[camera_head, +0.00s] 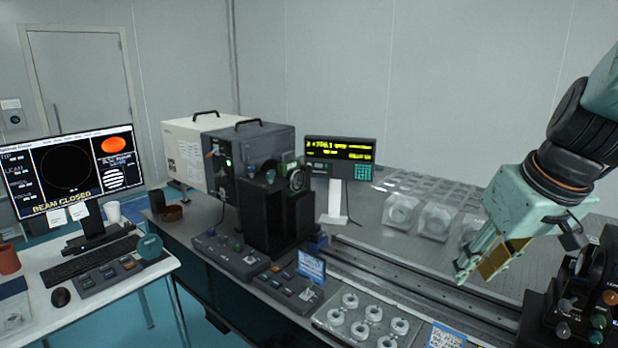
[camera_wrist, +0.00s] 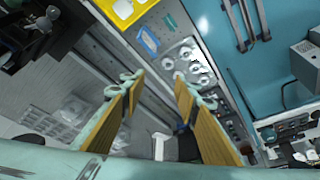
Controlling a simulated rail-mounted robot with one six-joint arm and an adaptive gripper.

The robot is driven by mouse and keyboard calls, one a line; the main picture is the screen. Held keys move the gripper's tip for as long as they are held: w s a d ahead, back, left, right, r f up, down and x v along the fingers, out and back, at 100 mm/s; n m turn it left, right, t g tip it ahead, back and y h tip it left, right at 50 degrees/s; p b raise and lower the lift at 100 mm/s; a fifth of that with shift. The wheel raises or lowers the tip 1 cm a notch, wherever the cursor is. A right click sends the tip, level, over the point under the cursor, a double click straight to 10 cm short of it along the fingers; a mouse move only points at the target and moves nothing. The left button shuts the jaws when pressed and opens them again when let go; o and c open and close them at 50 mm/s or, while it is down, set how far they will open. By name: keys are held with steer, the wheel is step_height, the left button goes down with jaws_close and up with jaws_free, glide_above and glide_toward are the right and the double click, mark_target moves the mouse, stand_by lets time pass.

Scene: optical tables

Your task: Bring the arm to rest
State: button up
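My arm reaches in from the right of the head view. My gripper (camera_head: 478,268) hangs tilted down and to the left above the optical table (camera_head: 395,240), close to the dark optic mount on the right. In the wrist view my gripper (camera_wrist: 160,88) has its two yellow-padded fingers spread apart, with nothing between them. The table and its rail show beyond the fingers.
A dark optic mount (camera_head: 578,295) stands at the right, below my arm. A tray of ring-shaped parts (camera_head: 364,322) lies at the front. Clear block-like cases (camera_head: 436,220) stand behind the rail. A display unit (camera_head: 340,150) and a black mount (camera_head: 270,215) stand further left.

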steer(key=w+a+r+n+t, duration=0.2)
steer(key=a+r+n+t, duration=0.1)
steer(key=a+r, duration=0.7)
steer(key=w+a+r+n+t, duration=0.2)
steer(key=a+r+n, duration=0.2)
steer(key=a+r, duration=0.55)
steer(key=s+d+f+m+g, duration=0.2)
steer(key=s+f, duration=0.3)
steer(key=s, duration=0.4)
steer(key=s+d+f+m+g, duration=0.1)
steer(key=s+d+f+m, duration=0.2)
steer(key=s, duration=0.7)
steer(key=s+d+f+m+g+b, duration=0.1)
steer(key=s+d+f+m+g, duration=0.1)
steer(key=s+f, duration=0.5)
steer(key=shift+s+d+f+m+g+h, duration=0.35)
steer(key=shift+s+d+m, duration=0.35)
steer(key=shift+s, duration=0.45)
steer(key=shift+f+b, duration=0.6)
steer(key=shift+b, duration=0.1)
steer(key=shift+a+r, duration=0.1)
